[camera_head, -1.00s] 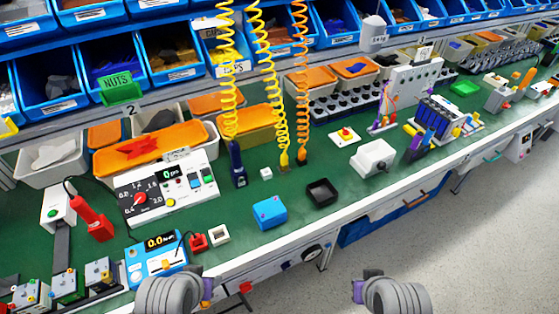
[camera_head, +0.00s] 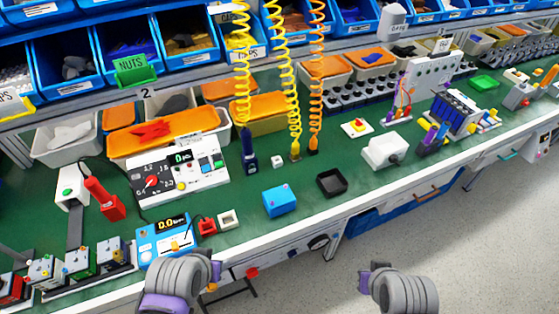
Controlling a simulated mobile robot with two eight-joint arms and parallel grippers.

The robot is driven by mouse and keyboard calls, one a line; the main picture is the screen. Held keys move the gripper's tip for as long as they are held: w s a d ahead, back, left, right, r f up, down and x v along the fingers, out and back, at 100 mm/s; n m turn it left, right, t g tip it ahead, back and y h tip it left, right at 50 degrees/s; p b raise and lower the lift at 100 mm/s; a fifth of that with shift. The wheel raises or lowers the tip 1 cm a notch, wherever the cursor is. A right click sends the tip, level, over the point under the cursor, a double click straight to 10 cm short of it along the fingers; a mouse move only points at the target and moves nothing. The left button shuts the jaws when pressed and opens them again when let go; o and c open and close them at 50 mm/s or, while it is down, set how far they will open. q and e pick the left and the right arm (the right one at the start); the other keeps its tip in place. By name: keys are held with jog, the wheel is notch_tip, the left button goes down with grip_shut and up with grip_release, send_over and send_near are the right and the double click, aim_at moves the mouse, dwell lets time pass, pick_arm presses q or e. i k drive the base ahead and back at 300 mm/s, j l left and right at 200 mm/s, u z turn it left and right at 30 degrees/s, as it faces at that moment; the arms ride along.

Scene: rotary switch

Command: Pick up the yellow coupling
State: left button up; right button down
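A yellow coupling (camera_head: 295,152) hangs at the lower end of the middle yellow coiled hose (camera_head: 289,100), close above the green bench top. A dark blue fitting (camera_head: 249,157) hangs to its left on another yellow coil, and an orange fitting (camera_head: 314,144) hangs to its right on an orange coil. My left gripper (camera_head: 214,272) is at the bottom, in front of the bench edge, well below the coupling in the picture. My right gripper (camera_head: 364,281) is at the bottom right, also away from it. Their fingers are too foreshortened to show whether they are open.
A blue box (camera_head: 280,201), a black tray (camera_head: 332,182) and a small white cube (camera_head: 277,161) stand near the hoses. The control panel (camera_head: 178,175) is at left, with a blue meter (camera_head: 165,236) in front. Parts bins line the back. Green bench surface is free around the box.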

aim_at(295, 146)
jog(key=i+l, duration=0.4)
jog(key=l, duration=0.2)
jog(key=i+l+z, duration=0.1)
jog(key=i+l, duration=0.35)
jog(key=l, duration=0.15)
